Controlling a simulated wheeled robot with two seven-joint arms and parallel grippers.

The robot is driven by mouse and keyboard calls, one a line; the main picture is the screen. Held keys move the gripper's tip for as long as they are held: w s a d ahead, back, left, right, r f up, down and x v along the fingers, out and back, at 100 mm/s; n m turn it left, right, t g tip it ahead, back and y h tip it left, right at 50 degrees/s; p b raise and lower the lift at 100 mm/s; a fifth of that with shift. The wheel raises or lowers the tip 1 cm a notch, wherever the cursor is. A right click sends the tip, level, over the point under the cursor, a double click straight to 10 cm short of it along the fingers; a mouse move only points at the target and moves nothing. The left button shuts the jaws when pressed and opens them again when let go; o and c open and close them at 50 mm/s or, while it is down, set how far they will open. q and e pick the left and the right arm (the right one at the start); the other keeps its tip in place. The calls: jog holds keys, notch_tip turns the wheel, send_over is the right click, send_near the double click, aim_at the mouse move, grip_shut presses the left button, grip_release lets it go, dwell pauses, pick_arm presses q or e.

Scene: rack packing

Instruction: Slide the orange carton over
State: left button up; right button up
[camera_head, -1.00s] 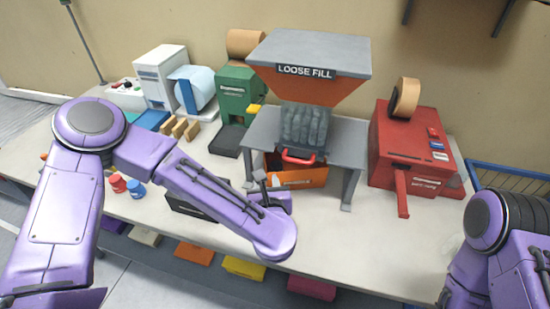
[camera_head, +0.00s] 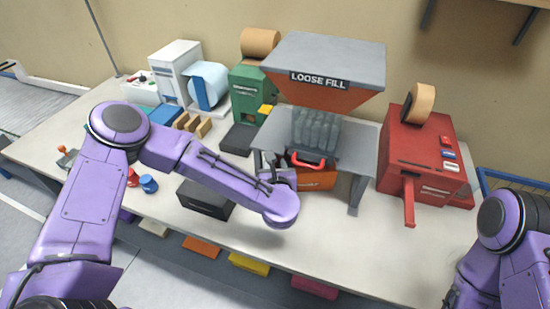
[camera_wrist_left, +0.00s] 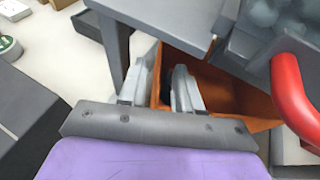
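The orange carton (camera_head: 318,181) stands on the table under the loose fill hopper (camera_head: 325,80), partly hidden by the stand and the red handle. It is open-topped in the left wrist view (camera_wrist_left: 222,92) and looks empty where I can see inside. My left gripper (camera_head: 270,163) is at the carton's left side, by the stand's left leg. In the left wrist view my left gripper (camera_wrist_left: 162,82) has its fingers apart, at the carton's near edge. One finger overlaps the carton's opening; I cannot tell whether they touch the wall. My right gripper is out of view.
A red machine (camera_head: 418,150) with a tape roll stands on the right. The hopper's grey stand (camera_head: 357,190) encloses the carton closely. The table (camera_head: 335,238) is clear in front of the stand.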

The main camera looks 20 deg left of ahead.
pick_arm(q)
jog(key=shift+p+x, duration=0.35)
jog(key=shift+x, duration=1.35)
jog(key=shift+c, duration=0.3)
grip_shut()
